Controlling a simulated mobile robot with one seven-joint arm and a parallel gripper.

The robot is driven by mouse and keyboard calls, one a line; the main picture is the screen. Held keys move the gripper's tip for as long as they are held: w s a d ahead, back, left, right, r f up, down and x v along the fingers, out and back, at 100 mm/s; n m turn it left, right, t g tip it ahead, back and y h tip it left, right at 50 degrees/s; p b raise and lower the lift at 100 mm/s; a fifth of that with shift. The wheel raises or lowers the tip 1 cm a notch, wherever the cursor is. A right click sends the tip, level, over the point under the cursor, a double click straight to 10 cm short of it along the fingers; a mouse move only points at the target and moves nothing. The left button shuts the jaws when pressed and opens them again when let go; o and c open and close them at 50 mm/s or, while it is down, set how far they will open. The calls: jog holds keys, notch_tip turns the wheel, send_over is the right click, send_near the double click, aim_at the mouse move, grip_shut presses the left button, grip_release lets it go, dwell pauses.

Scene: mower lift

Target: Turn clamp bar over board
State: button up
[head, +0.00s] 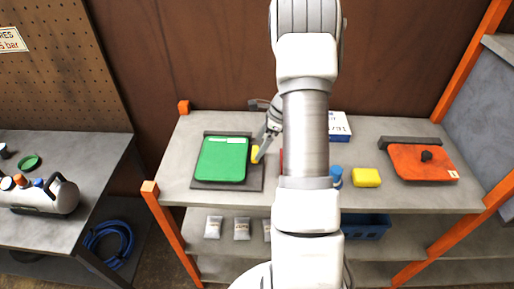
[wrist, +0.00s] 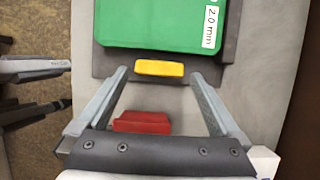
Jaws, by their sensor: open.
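A green board (head: 222,158) lies on a dark base plate (head: 256,182) on the left of the shelf top. In the wrist view the board (wrist: 150,22) carries a "2.0 mm" label. A small yellow block (wrist: 160,68) lies at the board's near edge; I cannot tell whether it is part of the clamp bar. A red block (wrist: 142,121) shows nearer my palm. My gripper (wrist: 158,76) is open, with its fingertips on either side of the yellow block and no clear contact. In the head view my gripper (head: 262,152) is beside the board's right edge.
Right of my arm are a blue item (head: 336,177), a yellow block (head: 366,177) and an orange plate with a black knob (head: 422,162). A white box (head: 339,126) stands behind. Orange posts (head: 170,232) bound the shelf. A bench (head: 85,160) stands at left.

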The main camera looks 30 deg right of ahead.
aim_at(255, 154)
jog(key=shift+x, duration=1.45)
jog(key=shift+c, duration=0.3)
jog(key=c, duration=1)
